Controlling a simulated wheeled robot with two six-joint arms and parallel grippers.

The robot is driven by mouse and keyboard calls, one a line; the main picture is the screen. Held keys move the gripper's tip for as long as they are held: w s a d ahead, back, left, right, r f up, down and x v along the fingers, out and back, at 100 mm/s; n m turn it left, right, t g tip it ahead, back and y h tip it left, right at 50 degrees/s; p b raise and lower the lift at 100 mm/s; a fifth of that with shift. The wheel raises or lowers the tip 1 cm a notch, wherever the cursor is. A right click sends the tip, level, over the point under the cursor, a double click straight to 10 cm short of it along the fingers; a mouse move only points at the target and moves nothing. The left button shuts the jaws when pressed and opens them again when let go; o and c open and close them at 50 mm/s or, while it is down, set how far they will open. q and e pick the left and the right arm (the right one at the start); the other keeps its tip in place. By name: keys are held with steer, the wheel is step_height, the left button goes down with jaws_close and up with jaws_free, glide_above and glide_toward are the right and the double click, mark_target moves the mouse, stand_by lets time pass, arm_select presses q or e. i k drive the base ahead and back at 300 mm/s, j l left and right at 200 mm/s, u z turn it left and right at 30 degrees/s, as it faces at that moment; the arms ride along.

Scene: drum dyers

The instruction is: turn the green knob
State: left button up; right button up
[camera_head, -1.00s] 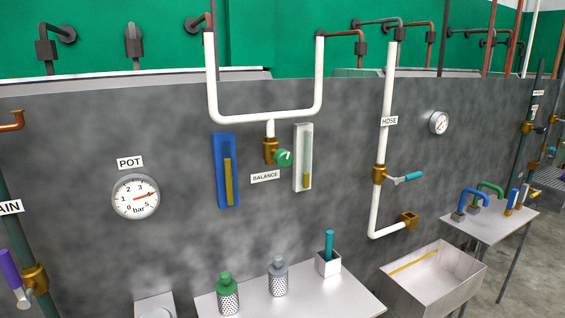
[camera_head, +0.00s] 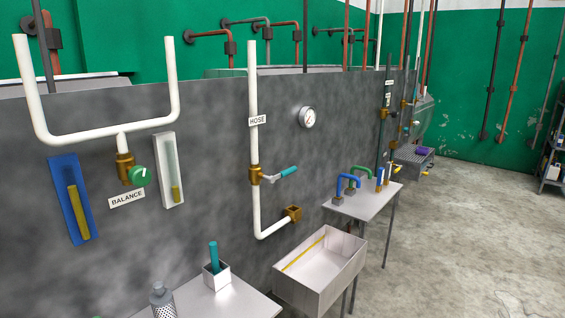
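The green knob (camera_head: 139,176) is on a brass valve (camera_head: 124,167) below the white U-shaped pipe (camera_head: 107,132), at the left of the head view. A label reading BALANCE (camera_head: 127,198) is on the grey wall just below it. A blue-framed gauge with a yellow column (camera_head: 78,212) is to the left of the knob, and a white-framed gauge (camera_head: 168,165) is to its right. Neither of my grippers shows in the head view.
A table (camera_head: 240,301) with a grey bottle (camera_head: 162,301) and a white holder (camera_head: 216,276) stands below the knob. A white basin (camera_head: 329,275) and a side table (camera_head: 372,204) with coloured handles are further right. Open concrete floor (camera_head: 455,235) lies at the right.

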mark_target(140, 175)
steer(key=i+l+u, duration=0.3)
steer(key=i, duration=0.25)
steer(key=i+l+u, duration=0.3)
steer(key=i+l, duration=0.2)
steer(key=l, duration=0.1)
